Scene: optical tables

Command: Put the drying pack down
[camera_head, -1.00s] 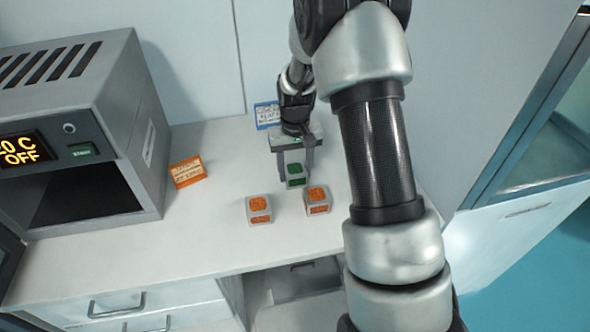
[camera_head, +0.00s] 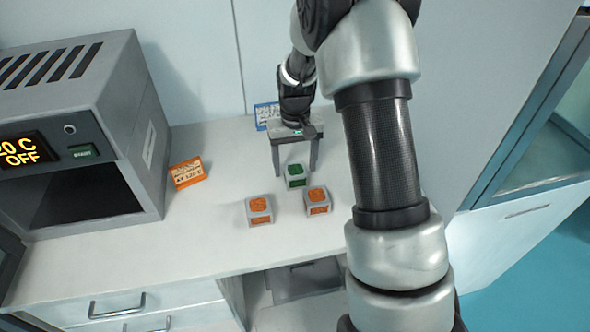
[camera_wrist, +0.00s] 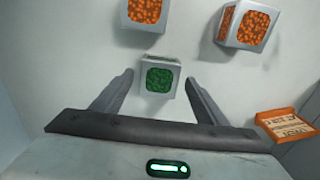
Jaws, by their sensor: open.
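The drying pack with the green top (camera_head: 296,175) stands upright on the white worktop, behind two packs with orange tops. My gripper (camera_head: 295,172) is open and empty just above and behind the green pack. In the wrist view the green pack (camera_wrist: 158,77) lies just beyond and between the two spread fingertips (camera_wrist: 160,76), with no finger pressed on it. The left orange pack (camera_head: 259,210) and the right orange pack (camera_head: 318,201) stand close in front of it. They also show at the top of the wrist view.
A grey oven (camera_head: 150,130) with an open dark chamber stands at the left. An orange label card (camera_head: 187,173) lies beside it. A blue-edged card (camera_head: 267,115) stands at the back, partly behind my gripper. The worktop (camera_head: 200,225) is clear at front left.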

